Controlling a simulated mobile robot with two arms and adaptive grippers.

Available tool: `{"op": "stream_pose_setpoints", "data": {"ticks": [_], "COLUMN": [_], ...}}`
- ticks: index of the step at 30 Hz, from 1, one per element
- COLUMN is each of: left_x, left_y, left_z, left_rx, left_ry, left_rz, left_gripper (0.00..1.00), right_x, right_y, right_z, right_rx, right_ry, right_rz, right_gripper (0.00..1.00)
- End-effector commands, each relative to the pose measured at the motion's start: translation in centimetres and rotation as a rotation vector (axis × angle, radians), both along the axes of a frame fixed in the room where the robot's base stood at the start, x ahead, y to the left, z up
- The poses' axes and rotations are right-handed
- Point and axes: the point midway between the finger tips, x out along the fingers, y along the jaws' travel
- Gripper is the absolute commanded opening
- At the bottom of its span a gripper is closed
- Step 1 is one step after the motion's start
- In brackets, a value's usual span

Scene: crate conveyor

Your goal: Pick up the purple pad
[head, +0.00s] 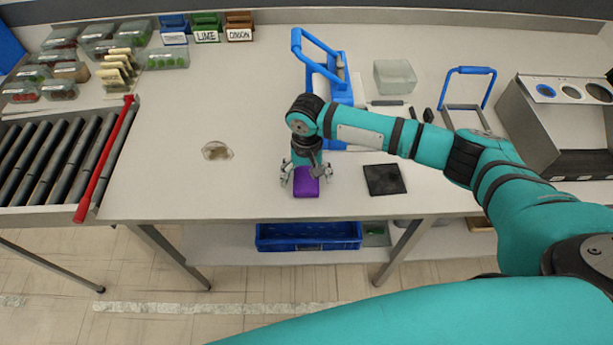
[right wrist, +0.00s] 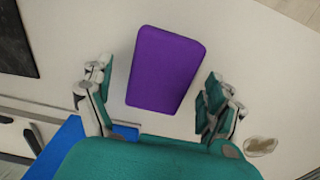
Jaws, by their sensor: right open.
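The purple pad (head: 306,188) lies on the white table near its front edge. It also shows in the right wrist view (right wrist: 166,69), flat on the table, ahead of and between the two fingers. My right gripper (head: 306,178) is above the pad, with its fingers spread on both sides. In the right wrist view the right gripper (right wrist: 155,95) is open and nothing is between its fingertips except the view of the pad. I cannot tell whether the fingers touch the pad. My left gripper is not in view.
A black square mat (head: 384,180) lies right of the pad. A blue-handled device (head: 343,92) stands behind my right gripper. A small clear dish (head: 217,151) is to the left. A roller conveyor (head: 50,165) with a red bar is far left. Table left of the pad is mostly clear.

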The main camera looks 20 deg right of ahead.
Motion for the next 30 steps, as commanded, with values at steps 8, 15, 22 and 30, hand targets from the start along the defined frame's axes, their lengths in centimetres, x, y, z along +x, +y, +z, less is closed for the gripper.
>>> {"op": "stream_pose_setpoints", "data": {"ticks": [8, 15, 22, 30], "left_x": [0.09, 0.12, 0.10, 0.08], "left_y": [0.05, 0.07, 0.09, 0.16], "left_z": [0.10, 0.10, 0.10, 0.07], "left_rx": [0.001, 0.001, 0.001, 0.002], "left_ry": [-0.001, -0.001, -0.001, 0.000], "left_rz": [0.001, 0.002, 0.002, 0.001], "left_gripper": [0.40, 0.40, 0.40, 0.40], "right_x": [-0.02, -0.01, -0.01, 0.00], "right_y": [0.01, 0.01, 0.00, 0.00], "right_z": [-0.77, -0.72, -0.71, -0.67], "right_rx": [0.000, 0.000, 0.000, 0.000], "right_ry": [-0.001, 0.000, 0.000, -0.001], "right_rz": [0.002, 0.001, 0.001, 0.001], "right_gripper": [0.89, 0.63, 0.44, 0.44]}}
